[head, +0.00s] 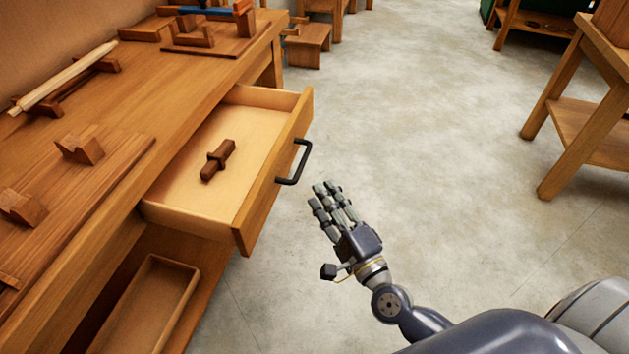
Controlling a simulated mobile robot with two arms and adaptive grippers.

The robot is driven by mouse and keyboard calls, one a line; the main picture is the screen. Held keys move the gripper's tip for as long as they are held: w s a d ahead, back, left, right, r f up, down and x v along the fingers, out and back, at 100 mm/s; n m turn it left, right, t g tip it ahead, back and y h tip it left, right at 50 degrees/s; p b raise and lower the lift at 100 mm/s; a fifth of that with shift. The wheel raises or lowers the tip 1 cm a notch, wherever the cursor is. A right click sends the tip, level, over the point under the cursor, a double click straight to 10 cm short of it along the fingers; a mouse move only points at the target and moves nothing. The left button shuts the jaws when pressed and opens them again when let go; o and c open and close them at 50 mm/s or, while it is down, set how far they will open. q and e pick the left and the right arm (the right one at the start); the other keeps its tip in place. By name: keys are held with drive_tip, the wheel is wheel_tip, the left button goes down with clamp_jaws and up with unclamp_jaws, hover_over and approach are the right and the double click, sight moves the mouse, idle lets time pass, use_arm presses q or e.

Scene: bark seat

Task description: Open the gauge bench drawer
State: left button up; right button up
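The gauge bench (190,95) runs along the left side of the head view. Its drawer (262,190) is pulled out, with its inside showing. A small dark wooden piece (218,160) lies on the drawer floor. The dark handle (297,165) is on the drawer front. My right gripper (328,205) is just right of and below the handle, apart from it. Its fingers are extended and spread from the thumb, and it holds nothing. My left gripper does not show.
Wooden blocks and a pale rod (65,78) lie on the bench top. A shallow wooden tray (150,305) is under the bench. A small stool (308,42) stands beyond the bench, and a wooden table (590,110) at the right. The concrete floor (430,110) between is clear.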

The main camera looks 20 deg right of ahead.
drive_tip(key=shift+s+d+f, duration=0.15)
drive_tip(key=shift+s, duration=1.2)
